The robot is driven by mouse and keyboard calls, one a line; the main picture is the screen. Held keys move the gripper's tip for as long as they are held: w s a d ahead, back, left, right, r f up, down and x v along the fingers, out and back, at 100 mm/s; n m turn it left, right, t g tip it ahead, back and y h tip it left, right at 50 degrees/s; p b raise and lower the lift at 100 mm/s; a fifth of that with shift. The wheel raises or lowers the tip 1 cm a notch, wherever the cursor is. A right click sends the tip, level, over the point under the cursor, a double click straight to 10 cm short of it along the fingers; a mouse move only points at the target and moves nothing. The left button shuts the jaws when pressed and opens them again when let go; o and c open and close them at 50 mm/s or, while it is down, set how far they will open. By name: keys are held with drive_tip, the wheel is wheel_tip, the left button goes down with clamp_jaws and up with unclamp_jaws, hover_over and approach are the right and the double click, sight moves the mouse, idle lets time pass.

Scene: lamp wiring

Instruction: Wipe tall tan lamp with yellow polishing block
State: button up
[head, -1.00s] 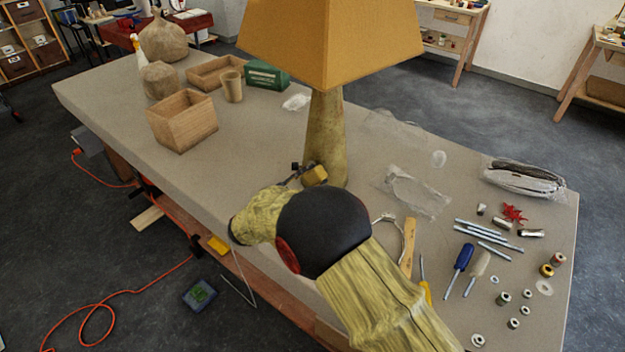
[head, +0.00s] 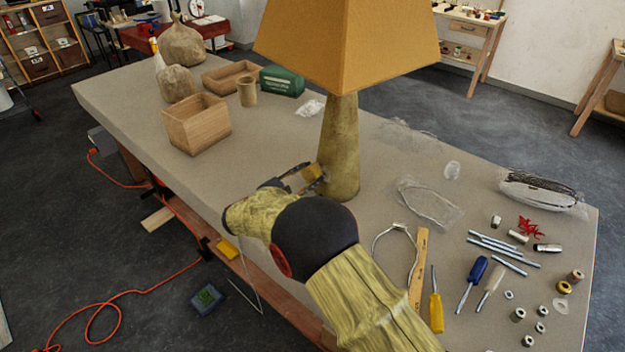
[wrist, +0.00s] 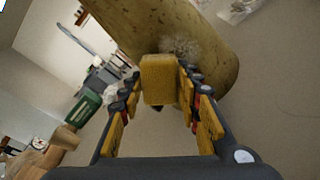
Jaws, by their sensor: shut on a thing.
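The tall tan lamp (head: 342,150) stands upright on the workbench, with a wide orange-tan shade (head: 345,45) on a mottled tapering body. Its body (wrist: 150,28) fills the top of the wrist view and carries a pale, fuzzy smudge (wrist: 182,46). My gripper (wrist: 160,85) is shut on the yellow polishing block (wrist: 159,78). The block is at the lamp body, just below the smudge in the wrist view; I cannot tell whether it touches. In the head view the block (head: 312,172) is at the left side of the lower lamp body, partly hidden by my gripper.
An open wooden box (head: 197,125), a cup (head: 247,92) and a green box (head: 283,81) stand at the back left of the bench (head: 270,150). Plastic bags (head: 430,203), screwdrivers (head: 471,283), a wooden ruler (head: 418,268) and small metal parts lie to the right.

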drive_tip(key=shift+s+d+p, duration=0.2)
drive_tip(key=shift+s+d, duration=0.8)
drive_tip(key=shift+d, duration=0.3)
drive_tip(key=shift+s+d+p, duration=0.15)
drive_tip(key=shift+s+d, duration=0.85)
drive_tip(key=shift+d, duration=0.25)
drive_tip(key=shift+s+d, duration=0.1)
drive_tip(key=shift+d, duration=0.05)
drive_tip(key=shift+f+b, duration=0.35)
drive_tip(key=shift+f, duration=0.1)
drive_tip(key=shift+w+a+b, duration=0.2)
drive_tip(key=shift+w+a, duration=0.5)
drive_tip(key=shift+a, duration=0.25)
drive_tip(key=shift+w+a+b, duration=0.15)
drive_tip(key=shift+w+a, duration=0.6)
drive_tip(key=shift+a, duration=0.2)
drive_tip(key=shift+w+a+b, duration=0.2)
drive_tip(key=shift+w+a, duration=0.5)
drive_tip(key=shift+a, duration=0.25)
drive_tip(key=shift+d+r, duration=0.1)
drive_tip(key=shift+s+d+p, duration=0.2)
drive_tip(key=shift+s+d, duration=0.9)
drive_tip(key=shift+d, duration=0.3)
drive_tip(key=shift+s+d+p, duration=0.2)
drive_tip(key=shift+s+d, duration=0.9)
drive_tip(key=shift+d, duration=0.25)
